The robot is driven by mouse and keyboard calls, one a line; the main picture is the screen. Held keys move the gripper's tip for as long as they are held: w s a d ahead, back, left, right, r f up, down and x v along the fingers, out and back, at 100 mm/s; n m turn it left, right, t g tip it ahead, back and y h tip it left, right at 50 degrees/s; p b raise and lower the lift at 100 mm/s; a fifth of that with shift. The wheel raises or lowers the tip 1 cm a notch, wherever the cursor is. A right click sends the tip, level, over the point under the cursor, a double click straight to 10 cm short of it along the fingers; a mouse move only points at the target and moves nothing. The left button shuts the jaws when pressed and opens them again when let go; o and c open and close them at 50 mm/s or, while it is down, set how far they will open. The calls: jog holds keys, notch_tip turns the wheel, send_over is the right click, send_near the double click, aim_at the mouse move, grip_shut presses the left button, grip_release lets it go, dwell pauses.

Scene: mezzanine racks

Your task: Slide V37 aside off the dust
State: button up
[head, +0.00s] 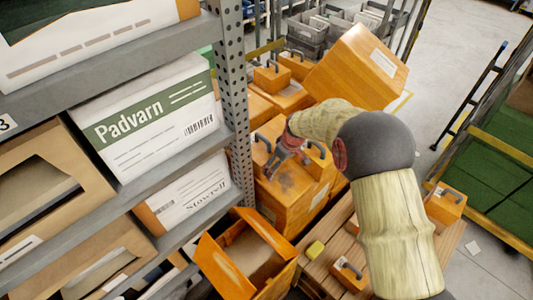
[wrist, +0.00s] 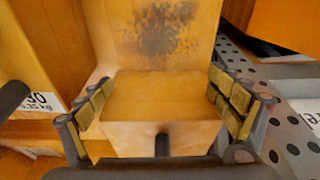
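My gripper (head: 280,162) reaches down beside a dark dust patch (head: 287,183) on top of a large orange crate (head: 300,208). In the wrist view its two padded fingers (wrist: 162,95) stand wide apart, one on each side of an orange block (wrist: 160,85) with a dark handle (wrist: 162,145). I cannot tell whether the pads touch it. The dust patch (wrist: 165,28) lies just beyond this block. No V37 marking is readable. Another handled orange block (head: 318,158) is right of my gripper; a label ending in 30 (wrist: 40,101) shows at left in the wrist view.
A perforated rack upright (head: 234,95) stands close on the left, with shelves of Padvarn boxes (head: 150,120). An open orange carton (head: 245,260) is below. More handled blocks (head: 270,76) and a tilted orange crate (head: 355,70) are behind.

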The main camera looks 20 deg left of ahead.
jog(key=shift+w+a, duration=0.3)
jog(key=shift+a, duration=0.25)
jog(key=shift+w+a, duration=0.3)
jog(key=shift+a, duration=0.2)
jog(key=shift+w+a, duration=0.35)
jog(key=shift+a, duration=0.2)
jog(key=shift+w+a, duration=0.3)
jog(key=shift+a, duration=0.25)
dwell(0.9)
jog(key=shift+s+d, duration=0.4)
jog(key=shift+d, duration=0.25)
jog(key=shift+s+d, duration=0.35)
jog(key=shift+d, duration=0.25)
jog(key=w+a+p+v, duration=0.1)
jog(key=p+v, duration=0.5)
jog(key=v, duration=0.6)
jog(key=shift+w+a+r, duration=0.25)
jog(key=shift+a+r, duration=0.45)
jog(key=shift+r, duration=0.05)
